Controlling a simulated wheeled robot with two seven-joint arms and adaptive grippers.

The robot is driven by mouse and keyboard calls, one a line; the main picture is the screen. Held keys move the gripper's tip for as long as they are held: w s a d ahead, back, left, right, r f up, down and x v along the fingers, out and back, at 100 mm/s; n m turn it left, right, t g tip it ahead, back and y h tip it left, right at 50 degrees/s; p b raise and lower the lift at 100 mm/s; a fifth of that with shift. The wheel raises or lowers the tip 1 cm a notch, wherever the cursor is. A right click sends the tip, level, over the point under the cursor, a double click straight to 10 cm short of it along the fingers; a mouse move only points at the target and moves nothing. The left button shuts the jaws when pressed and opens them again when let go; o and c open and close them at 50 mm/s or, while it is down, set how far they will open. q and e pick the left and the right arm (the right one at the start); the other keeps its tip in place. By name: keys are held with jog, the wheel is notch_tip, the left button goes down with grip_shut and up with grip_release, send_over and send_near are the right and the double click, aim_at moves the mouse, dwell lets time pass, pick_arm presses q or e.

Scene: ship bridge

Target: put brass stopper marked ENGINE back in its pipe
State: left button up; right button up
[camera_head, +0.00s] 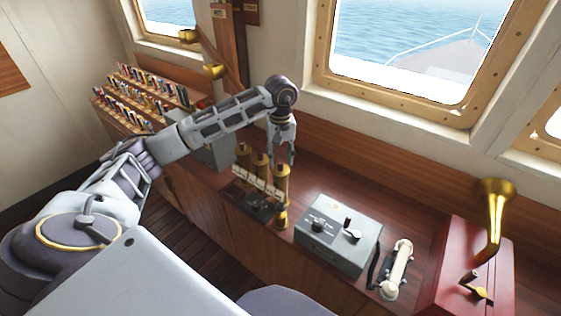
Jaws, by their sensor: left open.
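My left gripper (284,158) is open and points down over the counter, just above and behind a row of upright brass cylinders. The cylinders (261,165) stand close together with pale tags in front; the tags are too small to read. The right one (281,178) is nearest the fingers; I cannot tell whether they touch it. A smaller brass piece (281,217) stands upright on the counter in front of the row. I cannot tell which piece is marked ENGINE. Two brass pipe mouths (213,71) (188,36) stick out by a wooden post. My right gripper is out of view.
A grey control box (338,236) with knobs and a white handset (397,268) are to the right. A red cabinet (470,262) with a brass horn (495,200) stands at far right. Flag racks (140,95) are at left. The window wall bounds the counter behind.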

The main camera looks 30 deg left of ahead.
pick_arm(q)
notch_tip(320, 180, up, 9)
dwell(0.6)
jog(key=shift+f, duration=0.1)
dwell(0.8)
